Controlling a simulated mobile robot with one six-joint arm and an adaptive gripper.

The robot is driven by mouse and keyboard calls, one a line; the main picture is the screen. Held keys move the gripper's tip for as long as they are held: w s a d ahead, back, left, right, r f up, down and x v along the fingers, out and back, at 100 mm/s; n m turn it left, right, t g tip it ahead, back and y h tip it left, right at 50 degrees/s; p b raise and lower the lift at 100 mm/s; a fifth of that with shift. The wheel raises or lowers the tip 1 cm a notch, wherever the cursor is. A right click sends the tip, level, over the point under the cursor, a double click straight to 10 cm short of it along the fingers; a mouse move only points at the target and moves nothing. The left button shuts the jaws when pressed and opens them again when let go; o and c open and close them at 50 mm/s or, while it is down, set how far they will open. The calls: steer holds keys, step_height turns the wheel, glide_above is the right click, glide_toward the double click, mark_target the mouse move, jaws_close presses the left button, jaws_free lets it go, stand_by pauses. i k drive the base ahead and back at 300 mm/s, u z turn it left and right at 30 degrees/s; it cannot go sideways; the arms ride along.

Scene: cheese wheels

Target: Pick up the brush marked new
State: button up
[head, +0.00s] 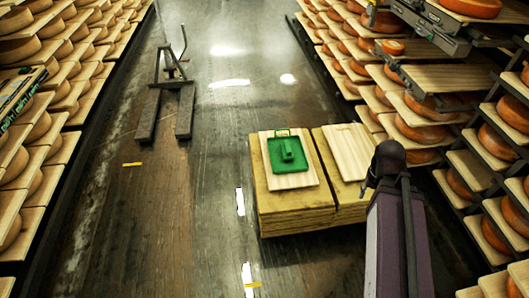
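A green tray (276,166) lies on a pale wooden board on top of a stack of boards. A green object that looks like a brush (289,150) sits in it, with a raised block or handle. No marking such as "new" can be read on it at this size. My arm stands at the lower right, its dark joint to the right of the stack. My gripper cannot be made out in this view.
The board stack (295,218) stands on the floor, with a second stack (345,153) at its right. Shelves of cheese wheels line both sides. A pallet jack (165,100) stands at the back left. The dark floor (150,220) left of the stack is clear.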

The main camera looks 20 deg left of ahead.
mark_target(287, 150)
steer(key=u, duration=0.65)
steer(key=k, duration=0.95)
steer(key=z, duration=0.1)
steer(key=i, duration=0.75)
steer(key=u, duration=0.05)
